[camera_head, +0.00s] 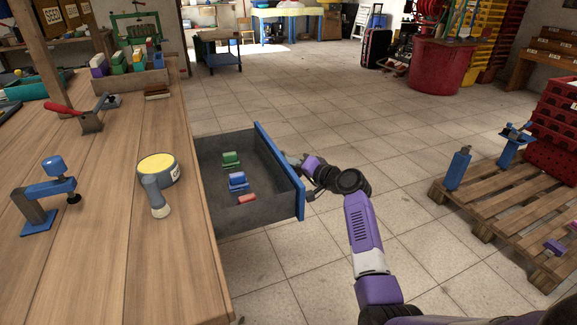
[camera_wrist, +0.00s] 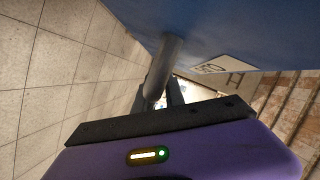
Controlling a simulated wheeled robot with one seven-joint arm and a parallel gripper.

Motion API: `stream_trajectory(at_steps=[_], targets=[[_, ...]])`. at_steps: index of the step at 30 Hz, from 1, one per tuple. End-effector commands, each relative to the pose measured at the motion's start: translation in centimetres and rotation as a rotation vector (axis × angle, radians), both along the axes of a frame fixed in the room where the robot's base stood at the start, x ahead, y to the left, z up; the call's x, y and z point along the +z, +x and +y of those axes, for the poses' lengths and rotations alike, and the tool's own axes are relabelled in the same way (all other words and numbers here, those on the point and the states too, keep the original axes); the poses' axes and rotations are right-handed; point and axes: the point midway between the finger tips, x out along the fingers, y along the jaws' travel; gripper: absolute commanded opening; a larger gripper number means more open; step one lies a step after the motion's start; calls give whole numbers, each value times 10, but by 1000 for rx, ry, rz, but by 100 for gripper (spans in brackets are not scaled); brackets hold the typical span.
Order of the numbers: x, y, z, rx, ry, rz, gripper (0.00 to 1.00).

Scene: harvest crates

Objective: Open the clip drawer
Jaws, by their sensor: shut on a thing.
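The clip drawer (camera_head: 282,172) is pulled well out from the right side of the wooden bench. It has a blue front and a dark grey inside. A green clip (camera_head: 231,160), a blue clip (camera_head: 238,181) and a red clip (camera_head: 247,199) lie in it. My gripper (camera_head: 297,162) is at the outer face of the drawer front, shut on the drawer handle. In the wrist view the handle is a grey round bar (camera_wrist: 165,68) below the blue front (camera_wrist: 225,30). The fingertips are mostly hidden.
A wooden pallet (camera_head: 510,205) lies at the right. The tiled floor between is clear.

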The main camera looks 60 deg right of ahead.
Motion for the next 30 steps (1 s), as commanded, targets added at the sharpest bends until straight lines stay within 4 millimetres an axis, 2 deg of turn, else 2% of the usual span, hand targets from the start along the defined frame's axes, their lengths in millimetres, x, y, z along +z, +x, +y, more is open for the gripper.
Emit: stream_trajectory(at_steps=[5, 6, 8, 9, 20, 30], targets=[[-1, 0, 0, 0, 2, 2, 0], [-1, 0, 0, 0, 2, 2, 22], [-1, 0, 0, 0, 1, 2, 34], [-1, 0, 0, 0, 1, 2, 36], [1, -4, 1, -1, 0, 1, 36], [12, -53, 14, -2, 0, 3, 36]])
